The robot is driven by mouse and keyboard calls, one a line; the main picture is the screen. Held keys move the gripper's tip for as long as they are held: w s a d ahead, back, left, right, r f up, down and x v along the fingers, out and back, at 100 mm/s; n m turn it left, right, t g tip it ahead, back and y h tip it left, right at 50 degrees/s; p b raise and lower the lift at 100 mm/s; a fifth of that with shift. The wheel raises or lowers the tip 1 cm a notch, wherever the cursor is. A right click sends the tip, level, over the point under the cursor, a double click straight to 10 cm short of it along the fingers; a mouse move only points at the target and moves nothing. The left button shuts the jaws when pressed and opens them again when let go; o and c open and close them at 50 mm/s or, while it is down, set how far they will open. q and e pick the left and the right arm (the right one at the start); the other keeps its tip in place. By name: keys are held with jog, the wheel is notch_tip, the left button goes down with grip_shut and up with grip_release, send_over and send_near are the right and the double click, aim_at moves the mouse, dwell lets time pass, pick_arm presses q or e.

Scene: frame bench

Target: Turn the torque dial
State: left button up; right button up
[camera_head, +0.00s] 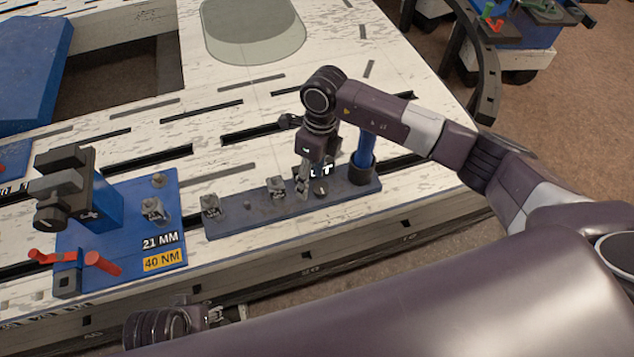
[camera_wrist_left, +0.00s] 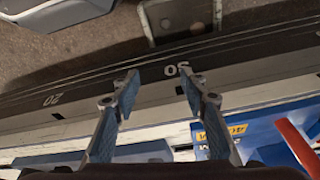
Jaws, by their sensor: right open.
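My right gripper (camera_head: 301,192) points down at the right part of a dark blue rack (camera_head: 240,219). It is open, beside a small dark knob-like piece (camera_head: 320,189) and partly covers the rack's white lettering; contact cannot be told. A blue upright handle (camera_head: 366,152) stands in a black cup at the rack's right end. A black head (camera_head: 70,180) with a round dark knob (camera_head: 48,216) rises from a blue fixture at left. I cannot tell which piece is the torque dial. My left gripper (camera_wrist_left: 157,86) is open and empty by the bench's front edge.
The blue fixture plate (camera_head: 182,215) bears "21 MM" and "40 NM" labels and red levers (camera_head: 103,264). Several metal sockets, one of them (camera_head: 211,205) at the left, stand on the rack. The slotted white bench top (camera_head: 240,95) behind is mostly clear. A blue cart (camera_head: 530,35) is farther off.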

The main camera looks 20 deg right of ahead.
aim_at(321, 187)
jog(key=d, duration=0.1)
jog(key=w+d+h, duration=0.1)
jog(key=d, duration=0.1)
jog(key=shift+w+d+t, duration=0.1)
jog(key=shift+w+t, duration=0.2)
jog(key=shift+w, duration=0.05)
notch_tip(321, 187, down, 6)
jog(key=shift+r+b, duration=0.1)
jog(key=shift+b, duration=0.65)
pick_arm(q)
notch_tip(321, 187, up, 7)
jog(key=shift+s+f, duration=0.2)
jog(key=shift+s, duration=0.15)
pick_arm(e)
jog(key=shift+f, duration=0.65)
pick_arm(q)
jog(key=shift+a, duration=0.1)
pick_arm(e)
jog(key=c, duration=1.2)
